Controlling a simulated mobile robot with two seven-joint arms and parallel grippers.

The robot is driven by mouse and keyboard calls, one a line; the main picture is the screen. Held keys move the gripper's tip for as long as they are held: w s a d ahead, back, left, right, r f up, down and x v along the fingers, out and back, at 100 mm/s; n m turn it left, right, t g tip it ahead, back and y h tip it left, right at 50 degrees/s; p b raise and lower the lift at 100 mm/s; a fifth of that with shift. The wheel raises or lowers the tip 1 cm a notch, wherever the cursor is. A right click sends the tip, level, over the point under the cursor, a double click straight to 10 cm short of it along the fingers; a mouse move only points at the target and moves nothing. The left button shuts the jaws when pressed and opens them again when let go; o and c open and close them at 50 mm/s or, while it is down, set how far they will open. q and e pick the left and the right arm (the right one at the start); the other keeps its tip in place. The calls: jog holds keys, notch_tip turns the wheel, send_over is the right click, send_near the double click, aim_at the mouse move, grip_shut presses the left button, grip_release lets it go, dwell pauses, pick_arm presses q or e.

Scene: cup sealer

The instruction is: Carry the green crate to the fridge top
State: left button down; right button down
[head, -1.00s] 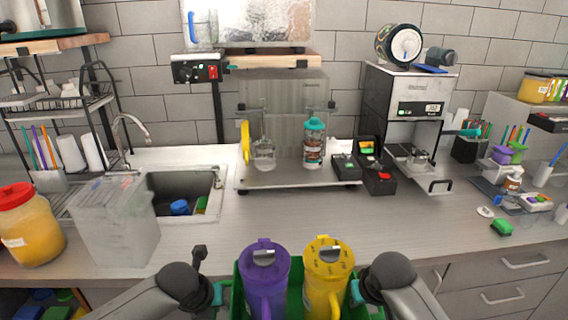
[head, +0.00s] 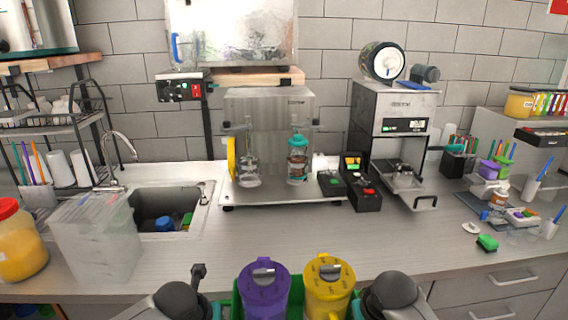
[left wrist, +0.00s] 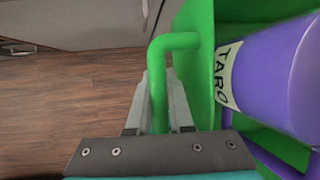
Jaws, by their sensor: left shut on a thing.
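The green crate (head: 236,306) is at the bottom middle of the head view, in front of the counter, its lower part out of frame. It holds a purple jug (head: 264,290) and a yellow jug (head: 328,289), both upright. In the left wrist view, the crate (left wrist: 203,62) is on the right with the purple jug (left wrist: 270,75), labelled TARO. My left gripper (left wrist: 160,100) is shut on the crate's green handle (left wrist: 176,41). My right gripper (head: 357,304) is at the crate's right side, its fingers hidden by my wrist. I cannot make out a fridge top.
The counter (head: 280,238) lies just beyond the crate. A sink (head: 170,207), a clear bin (head: 98,240) and a red-lidded jar (head: 20,245) are at left. A sealing machine (head: 275,140) stands at the back, with small containers at right. Wood floor (left wrist: 70,100) shows below.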

jog(key=shift+w+a, duration=0.45)
jog(key=shift+w, duration=0.1)
jog(key=shift+d, duration=0.25)
pick_arm(q)
jog(key=shift+w+a+f, duration=0.1)
jog(key=shift+w+a, duration=0.1)
jog(key=shift+w, duration=0.25)
pick_arm(e)
jog(key=shift+s, duration=0.1)
pick_arm(q)
jog(key=shift+a, duration=0.1)
pick_arm(e)
jog(key=shift+a, duration=0.15)
